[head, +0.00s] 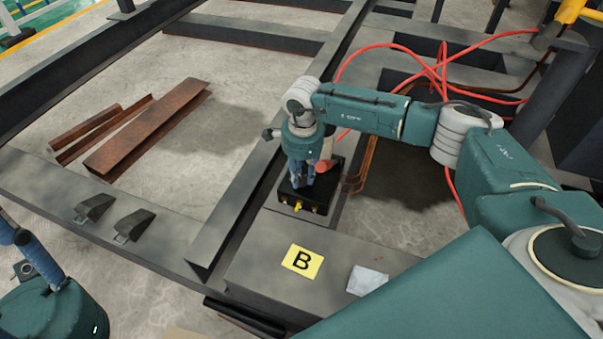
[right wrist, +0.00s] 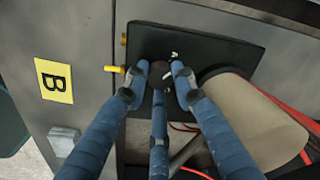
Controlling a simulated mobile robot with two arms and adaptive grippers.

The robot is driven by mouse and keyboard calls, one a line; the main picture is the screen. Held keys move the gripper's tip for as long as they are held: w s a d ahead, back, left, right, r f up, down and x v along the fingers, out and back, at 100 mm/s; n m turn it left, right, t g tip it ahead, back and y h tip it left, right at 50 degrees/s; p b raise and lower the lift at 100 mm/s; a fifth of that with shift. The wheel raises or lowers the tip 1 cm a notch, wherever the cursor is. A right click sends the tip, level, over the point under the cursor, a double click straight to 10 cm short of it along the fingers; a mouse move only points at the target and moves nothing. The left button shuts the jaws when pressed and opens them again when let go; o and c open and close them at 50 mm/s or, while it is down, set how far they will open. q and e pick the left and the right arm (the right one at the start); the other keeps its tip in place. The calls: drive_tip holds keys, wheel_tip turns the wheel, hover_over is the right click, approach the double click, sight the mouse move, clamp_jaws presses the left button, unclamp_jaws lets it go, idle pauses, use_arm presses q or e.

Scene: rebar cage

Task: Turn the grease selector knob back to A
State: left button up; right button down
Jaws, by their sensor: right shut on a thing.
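The black selector box (head: 319,197) sits on the dark steel beam in the head view and shows also in the right wrist view (right wrist: 222,48). Its small dark round knob (right wrist: 179,70) is between my right gripper's fingertips in the right wrist view. My right gripper (head: 300,183) points down onto the box and is shut on the knob, hiding it in the head view. Small white marks lie on the box beside the knob; I cannot read them surely. A blue part of my left arm (head: 38,258) shows at the left edge; its gripper's state is unclear.
A tan cylinder (right wrist: 258,118) with a red end (head: 324,166) stands close beside my right fingers. A yellow B label (head: 302,261) and a pale block (head: 367,280) are on the beam. Red hoses (head: 440,75) loop behind my right arm. Rusty steel pieces (head: 145,130) lie at left.

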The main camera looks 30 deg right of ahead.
sight(302, 180)
drive_tip(key=shift+n, duration=1)
drive_tip(key=c, duration=1.4)
unclamp_jaws()
drive_tip(key=shift+c, duration=0.2)
wheel_tip(302, 180, up, 12)
drive_tip(key=shift+s, duration=0.3)
